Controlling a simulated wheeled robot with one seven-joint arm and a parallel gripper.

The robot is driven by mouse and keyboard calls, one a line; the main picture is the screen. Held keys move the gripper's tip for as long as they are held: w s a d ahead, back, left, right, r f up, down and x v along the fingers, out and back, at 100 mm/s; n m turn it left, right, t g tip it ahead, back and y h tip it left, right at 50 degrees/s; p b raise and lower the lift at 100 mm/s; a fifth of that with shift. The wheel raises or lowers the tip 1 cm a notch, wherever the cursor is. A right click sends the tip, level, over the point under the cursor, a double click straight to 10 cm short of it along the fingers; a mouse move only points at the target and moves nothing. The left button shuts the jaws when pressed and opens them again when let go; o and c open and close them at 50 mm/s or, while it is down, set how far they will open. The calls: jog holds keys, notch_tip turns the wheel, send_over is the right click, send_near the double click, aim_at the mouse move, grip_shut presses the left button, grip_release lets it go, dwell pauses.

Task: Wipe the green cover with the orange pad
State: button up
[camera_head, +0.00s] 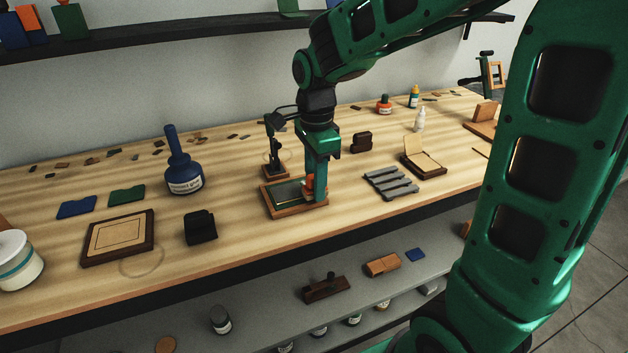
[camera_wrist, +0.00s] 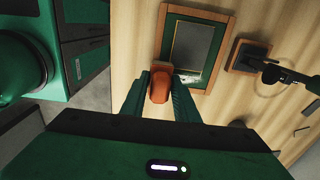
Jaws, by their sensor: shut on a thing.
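My gripper (camera_head: 311,180) points down and is shut on the orange pad (camera_head: 307,184). In the wrist view the orange pad (camera_wrist: 160,88) is between the two green fingers (camera_wrist: 161,80). A dark panel with a green border, seemingly the green cover (camera_head: 286,193), lies in a wooden frame (camera_head: 270,208) on the bench. In the wrist view the green cover (camera_wrist: 192,45) has a greyish middle and pale marks at its near edge. The pad is at the frame's near left corner in that view. I cannot tell whether it touches the cover.
A black stand (camera_head: 273,155) is close behind the frame. A grey slotted rack (camera_head: 390,183) lies to the right, a black block (camera_head: 201,226) and blue bottle (camera_head: 183,170) to the left. Flat green (camera_head: 127,194) and blue (camera_head: 77,207) pieces lie further left.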

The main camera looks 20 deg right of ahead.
jog(key=shift+f, duration=0.3)
jog(key=shift+w, duration=0.15)
dwell(0.3)
jog(key=shift+w, duration=1.3)
jog(key=shift+w, duration=0.1)
jog(key=shift+w, duration=1.35)
jog(key=shift+w, duration=0.15)
jog(key=shift+w, duration=1.35)
jog(key=shift+s, duration=0.1)
